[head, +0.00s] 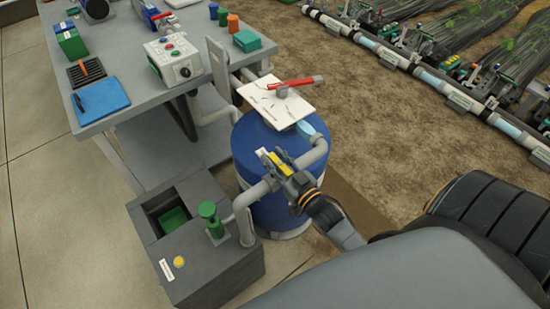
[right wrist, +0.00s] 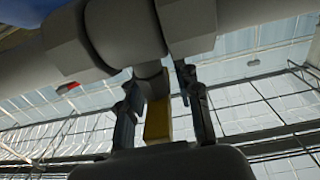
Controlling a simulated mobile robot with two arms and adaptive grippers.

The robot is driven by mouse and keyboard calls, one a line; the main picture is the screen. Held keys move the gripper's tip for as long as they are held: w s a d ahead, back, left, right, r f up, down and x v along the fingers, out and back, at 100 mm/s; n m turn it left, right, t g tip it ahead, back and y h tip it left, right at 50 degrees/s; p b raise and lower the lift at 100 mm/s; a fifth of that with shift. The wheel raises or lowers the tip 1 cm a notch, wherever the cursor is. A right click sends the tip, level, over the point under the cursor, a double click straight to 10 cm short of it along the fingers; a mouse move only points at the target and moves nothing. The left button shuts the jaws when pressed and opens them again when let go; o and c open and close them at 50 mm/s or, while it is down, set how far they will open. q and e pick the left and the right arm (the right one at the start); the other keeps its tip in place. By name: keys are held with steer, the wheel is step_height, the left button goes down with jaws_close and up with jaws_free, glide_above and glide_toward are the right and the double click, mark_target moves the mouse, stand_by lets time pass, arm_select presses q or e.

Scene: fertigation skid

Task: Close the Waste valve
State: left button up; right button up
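A grey pipe (head: 320,152) rises beside the blue barrel (head: 258,160) and runs toward the grey box at lower left. On it sits a valve with a yellow handle (head: 280,165); I cannot read any Waste label. My right gripper (head: 281,163) is at this valve, its fingers on either side of the handle. In the right wrist view, the yellow handle (right wrist: 158,120) stands between the two fingers (right wrist: 160,100), with a gap on each side. The fingers reach up close to the grey pipe body (right wrist: 110,35). My left gripper is not in view.
A grey box (head: 210,272) with an open top and a green-capped pipe (head: 210,215) stands at lower left. A bench (head: 130,125) with a control box (head: 173,60) stands behind.

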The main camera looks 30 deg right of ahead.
mark_target(290, 176)
steer(key=s, duration=1.2)
steer(key=shift+d, duration=0.3)
steer(key=s+a+f+g, duration=0.1)
steer(key=s+f+g, duration=0.2)
steer(key=f, duration=0.7)
steer(key=s+a+f+g, duration=0.1)
steer(key=s+f+g, duration=0.2)
steer(key=f, duration=0.8)
steer(key=s+a+f+g, duration=0.2)
steer(key=s+f+g, duration=0.15)
steer(key=f, duration=0.65)
steer(key=s+f+n+g, duration=0.1)
steer(key=s+f+g, duration=0.2)
steer(key=s+f, duration=0.3)
steer(key=s+a+f+g+h, duration=0.1)
steer(key=s+f+g, duration=0.3)
steer(key=s+f, duration=0.3)
steer(key=s, duration=0.5)
steer(key=shift+f+n, duration=0.15)
steer(key=shift+n, duration=0.25)
steer(key=shift+s+a+g, duration=0.1)
steer(key=shift+g, duration=0.15)
